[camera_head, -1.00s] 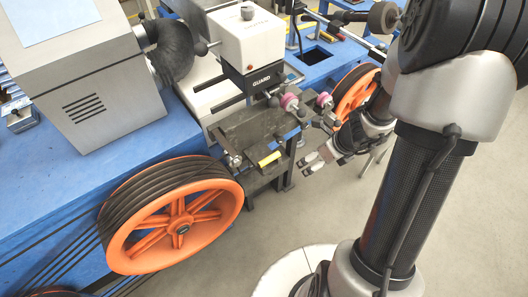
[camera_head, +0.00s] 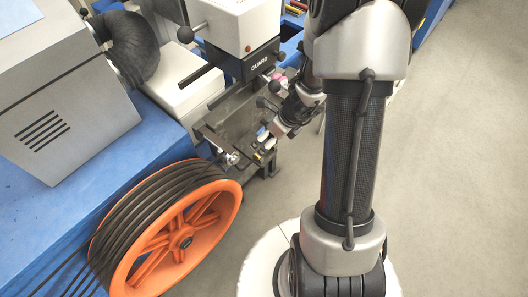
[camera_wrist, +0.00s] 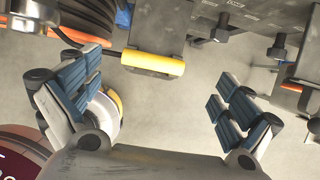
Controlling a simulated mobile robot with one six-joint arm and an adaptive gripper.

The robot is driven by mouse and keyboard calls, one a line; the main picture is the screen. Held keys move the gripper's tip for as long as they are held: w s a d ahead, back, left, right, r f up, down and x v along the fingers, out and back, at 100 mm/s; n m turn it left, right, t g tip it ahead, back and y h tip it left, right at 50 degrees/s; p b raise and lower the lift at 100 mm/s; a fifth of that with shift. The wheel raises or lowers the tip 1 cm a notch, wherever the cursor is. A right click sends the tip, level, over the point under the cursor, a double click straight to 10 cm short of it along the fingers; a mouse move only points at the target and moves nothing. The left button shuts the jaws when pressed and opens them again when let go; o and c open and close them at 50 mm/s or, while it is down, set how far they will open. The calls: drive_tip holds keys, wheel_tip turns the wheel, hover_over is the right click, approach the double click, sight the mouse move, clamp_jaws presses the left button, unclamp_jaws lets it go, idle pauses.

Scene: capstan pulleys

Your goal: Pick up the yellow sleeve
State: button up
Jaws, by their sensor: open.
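The yellow sleeve (camera_wrist: 153,62) is a short yellow cylinder lying crosswise at the edge of a dark metal plate in the wrist view, upper middle. A small part of it shows in the head view (camera_head: 257,156), beside my fingers. My gripper (camera_wrist: 153,88) is open and empty, with its two blue-padded fingers spread wide. In the wrist picture the sleeve appears beyond the gap between the fingers, nearer the left one. In the head view my gripper (camera_head: 265,139) is over the front of the plate, and my arm hides part of it.
The dark metal plate (camera_wrist: 157,28) carries fittings near the sleeve. An orange piece (camera_wrist: 292,86) is at the right of the wrist view. A large orange pulley (camera_head: 182,243) stands left of my arm. The white machine head (camera_head: 240,20) is behind. Floor at right is clear.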

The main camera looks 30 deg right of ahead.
drive_tip(key=f+b, duration=0.1)
drive_tip(key=f, duration=0.1)
drive_tip(key=a+f+b, duration=0.1)
drive_tip(key=f+b, duration=0.1)
drive_tip(key=shift+w+f+b, duration=0.2)
drive_tip(key=shift+f+b, duration=0.05)
drive_tip(key=shift+b, duration=0.05)
drive_tip(key=shift+w+f, duration=0.3)
drive_tip(key=shift+f, duration=0.15)
drive_tip(key=shift+c, duration=0.3)
drive_tip(key=c, duration=1.2)
drive_tip(key=shift+r, duration=0.15)
